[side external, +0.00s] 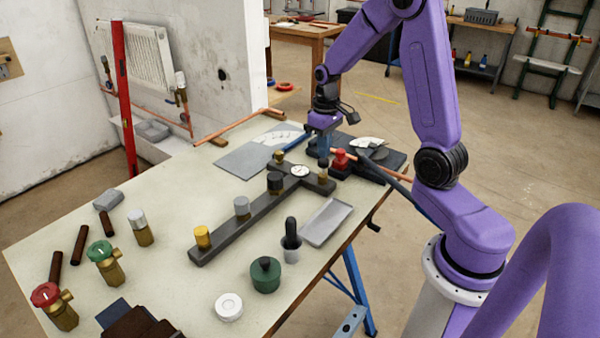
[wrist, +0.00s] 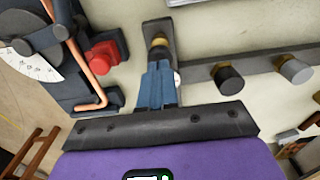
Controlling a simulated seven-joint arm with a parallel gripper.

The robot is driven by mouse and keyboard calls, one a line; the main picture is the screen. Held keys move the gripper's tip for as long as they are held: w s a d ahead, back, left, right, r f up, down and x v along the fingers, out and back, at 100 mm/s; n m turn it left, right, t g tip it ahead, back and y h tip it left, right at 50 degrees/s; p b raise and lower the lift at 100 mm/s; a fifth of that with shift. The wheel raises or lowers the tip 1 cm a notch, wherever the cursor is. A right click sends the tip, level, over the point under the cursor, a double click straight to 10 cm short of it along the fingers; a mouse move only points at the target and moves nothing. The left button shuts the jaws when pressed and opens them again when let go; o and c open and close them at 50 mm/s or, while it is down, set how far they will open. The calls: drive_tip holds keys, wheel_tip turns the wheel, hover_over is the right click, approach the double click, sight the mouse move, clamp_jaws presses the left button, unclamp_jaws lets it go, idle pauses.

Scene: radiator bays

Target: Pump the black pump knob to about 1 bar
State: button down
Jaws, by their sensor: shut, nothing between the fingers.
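A dark manifold bar (side external: 225,240) lies on the table with a short crosspiece at its far end. A small dark knob (side external: 323,172) stands on the crosspiece's right end, directly below my gripper (side external: 323,157). My gripper points down with its blue fingers together and empty; I cannot tell whether the tips touch this knob. A wider black knob (side external: 275,183) stands on the bar, also in the wrist view (wrist: 228,79).
A brass knob (side external: 279,158) stands at the crosspiece's other end. Grey (side external: 242,207) and yellow (side external: 203,237) knobs stand along the bar. A bender with a red block (side external: 340,159) and copper pipe is close behind my gripper. A grey tray (side external: 326,222) lies in front.

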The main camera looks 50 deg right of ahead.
drive_tip(key=shift+f, duration=0.5)
drive_tip(key=shift+f, duration=0.5)
drive_tip(key=shift+r, duration=1.35)
drive_tip(key=s+d+r, duration=0.3)
drive_tip(key=s+r, duration=0.2)
drive_tip(key=s, duration=0.4)
drive_tip(key=shift+w, duration=0.1)
